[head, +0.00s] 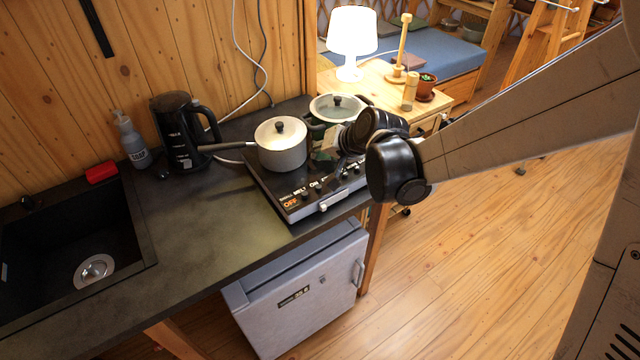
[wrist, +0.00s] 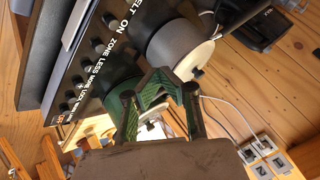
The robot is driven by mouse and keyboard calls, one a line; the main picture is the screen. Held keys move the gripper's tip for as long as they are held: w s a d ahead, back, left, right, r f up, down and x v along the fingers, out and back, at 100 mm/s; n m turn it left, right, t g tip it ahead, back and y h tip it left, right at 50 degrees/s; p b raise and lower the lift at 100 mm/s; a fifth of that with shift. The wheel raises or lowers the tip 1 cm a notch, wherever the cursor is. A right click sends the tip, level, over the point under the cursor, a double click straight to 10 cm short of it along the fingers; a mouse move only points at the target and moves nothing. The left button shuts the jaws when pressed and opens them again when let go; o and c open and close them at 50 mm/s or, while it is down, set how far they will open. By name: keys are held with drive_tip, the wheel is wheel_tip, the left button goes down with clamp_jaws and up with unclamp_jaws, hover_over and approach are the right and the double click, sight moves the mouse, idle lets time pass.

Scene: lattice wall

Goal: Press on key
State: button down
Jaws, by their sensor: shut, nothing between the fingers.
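The cooker's black control panel (head: 312,195) runs along the front of the cooker in the head view, with its labels small there. In the wrist view the white ON label (wrist: 122,29) is readable, and a round black key (wrist: 108,19) sits beside it. My gripper (head: 332,143) is above the right part of the cooker in the head view, near the pots. In the wrist view its dark green fingers (wrist: 172,86) are shut and empty. They are apart from the ON key. In the head view, my gripper and wrist hide part of the cooker's right side.
A lidded grey pot (head: 283,150) and a green pot (head: 337,108) stand on the cooker. A black kettle (head: 180,132), soap bottle (head: 131,140) and sink (head: 70,235) are to the left. The counter (head: 205,215) between sink and cooker is clear.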

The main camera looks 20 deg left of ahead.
sight(320, 187)
wheel_tip(320, 187, down, 7)
drive_tip(key=b, duration=0.4)
drive_tip(key=shift+f+b, duration=0.6)
drive_tip(key=shift+b, duration=0.1)
drive_tip(key=shift+f, duration=0.15)
idle(0.8)
drive_tip(key=shift+f+b, duration=0.3)
drive_tip(key=shift+b, duration=0.25)
drive_tip(key=shift+f+b, duration=0.4)
drive_tip(key=shift+b, duration=0.05)
idle(0.5)
drive_tip(key=shift+r, duration=0.1)
drive_tip(key=shift+r+p, duration=0.35)
drive_tip(key=shift+r, duration=0.45)
drive_tip(key=shift+r+p, duration=1.4)
drive_tip(key=shift+r, duration=1.05)
